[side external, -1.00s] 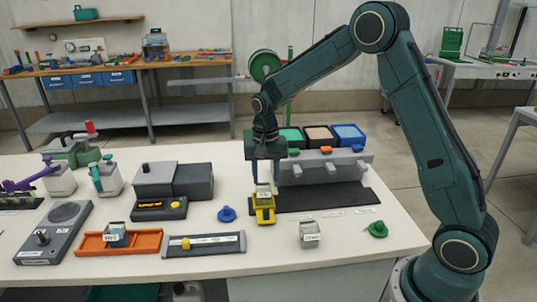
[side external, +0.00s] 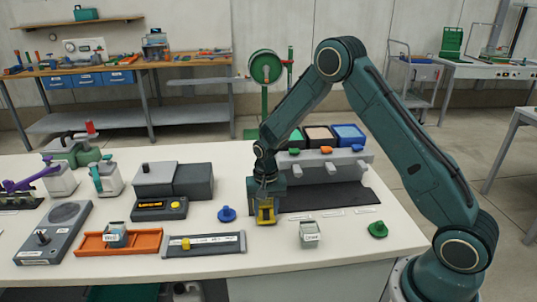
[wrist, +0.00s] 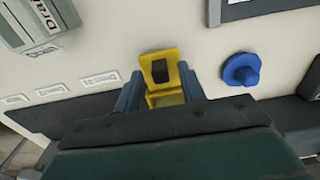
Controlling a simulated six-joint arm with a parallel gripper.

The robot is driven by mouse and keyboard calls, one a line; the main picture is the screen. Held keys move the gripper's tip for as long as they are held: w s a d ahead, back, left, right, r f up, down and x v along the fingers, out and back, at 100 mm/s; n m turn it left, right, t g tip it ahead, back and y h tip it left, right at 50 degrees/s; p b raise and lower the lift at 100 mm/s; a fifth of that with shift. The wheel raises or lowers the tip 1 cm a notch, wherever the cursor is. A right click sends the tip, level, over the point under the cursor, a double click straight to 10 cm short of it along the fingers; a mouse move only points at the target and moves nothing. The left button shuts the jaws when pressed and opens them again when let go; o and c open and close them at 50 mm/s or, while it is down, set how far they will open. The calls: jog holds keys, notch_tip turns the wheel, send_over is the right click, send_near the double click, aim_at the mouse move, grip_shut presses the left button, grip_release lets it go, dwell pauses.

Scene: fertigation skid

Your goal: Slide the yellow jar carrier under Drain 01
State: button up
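The yellow jar carrier (side external: 265,212) stands on the white table at the left front corner of the dark mat. In the wrist view the carrier (wrist: 160,58) shows a yellow plate with a dark slot. My gripper (side external: 266,205) is low over it, pointing down. In the wrist view the fingers of my gripper (wrist: 161,84) stand on both sides of the carrier; whether they press on it I cannot tell. The grey drain block (side external: 345,158) stands behind the mat, partly hidden by my arm. Which outlet is Drain 01 cannot be read.
A grey labelled jar (side external: 309,232) stands front right of the carrier. A blue knob (side external: 227,214) is close on its left, and a green knob (side external: 377,230) is farther right. Flat white labels (side external: 333,214) lie along the front of the mat (side external: 345,197), which has clear room.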

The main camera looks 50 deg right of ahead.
jog(key=shift+f, duration=0.15)
jog(key=shift+c, duration=0.2)
grip_shut()
jog(key=s+d, duration=0.7)
jog(key=d, duration=0.1)
jog(key=shift+s, duration=0.35)
jog(key=shift+a, duration=0.1)
jog(key=shift+o, duration=0.2)
grip_release()
jog(key=shift+r, duration=0.2)
